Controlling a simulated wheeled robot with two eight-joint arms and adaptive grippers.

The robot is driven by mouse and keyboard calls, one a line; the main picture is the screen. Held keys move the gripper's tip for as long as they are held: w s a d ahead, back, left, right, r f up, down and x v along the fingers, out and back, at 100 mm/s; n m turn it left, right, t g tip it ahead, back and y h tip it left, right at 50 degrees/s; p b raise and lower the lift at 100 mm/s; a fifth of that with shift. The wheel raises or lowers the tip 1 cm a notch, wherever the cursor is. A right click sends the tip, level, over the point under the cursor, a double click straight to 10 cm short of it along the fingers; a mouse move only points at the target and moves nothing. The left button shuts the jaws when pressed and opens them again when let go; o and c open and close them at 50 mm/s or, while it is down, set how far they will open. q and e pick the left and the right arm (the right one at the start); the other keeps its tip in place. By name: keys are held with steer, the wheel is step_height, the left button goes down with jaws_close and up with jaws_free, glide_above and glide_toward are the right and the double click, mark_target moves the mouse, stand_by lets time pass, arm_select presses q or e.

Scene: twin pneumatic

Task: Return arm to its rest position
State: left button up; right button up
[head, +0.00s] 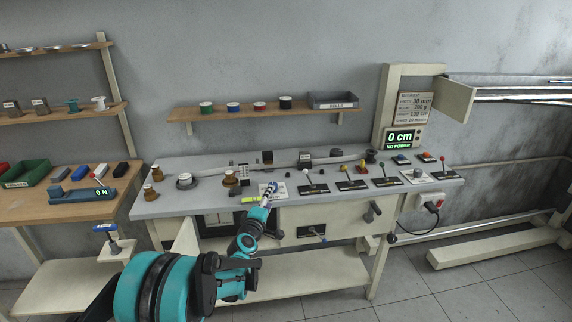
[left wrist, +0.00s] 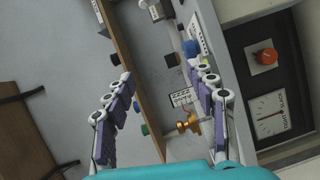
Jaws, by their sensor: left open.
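My left arm is teal and black and comes in from the bottom of the head view. Its gripper (head: 270,188) is over the front part of the grey bench top (head: 215,205), by a white label plate. In the left wrist view the two purple-padded fingers of the left gripper (left wrist: 158,72) stand wide apart, with nothing held between them. I cannot tell its exact height above the bench. My right gripper is in neither view.
Levers (head: 307,175) line the bench right of the gripper. A wall shelf (head: 265,113) holds spools and a grey bin. A display (head: 400,140) reads 0 cm, NO POWER. A side table (head: 50,210) stands at left.

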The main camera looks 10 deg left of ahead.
arm_select(q)
steer(key=s+d+r+m+g+h, duration=0.1)
steer(key=s+d+r+m+g, duration=0.2)
steer(key=s, duration=0.5)
steer(key=s+r+m+g+h, duration=0.1)
steer(key=s+r+m, duration=0.3)
steer(key=s, duration=0.5)
steer(key=s+a+f+m+g+y, duration=0.1)
steer(key=s+a+f+m+g, duration=0.1)
steer(key=s, duration=0.7)
steer(key=s+a+f+m+g+y, duration=0.1)
steer(key=s+a+f+m+g, duration=0.1)
steer(key=s+f, duration=0.3)
steer(key=s+a+f+m+g+y, duration=0.1)
steer(key=s+a+f+m+y, duration=0.1)
steer(key=s, duration=1.1)
steer(key=shift+f+m+g, duration=0.4)
steer(key=shift+f+m, duration=0.3)
steer(key=shift+m, duration=0.2)
steer(key=shift+s, duration=0.1)
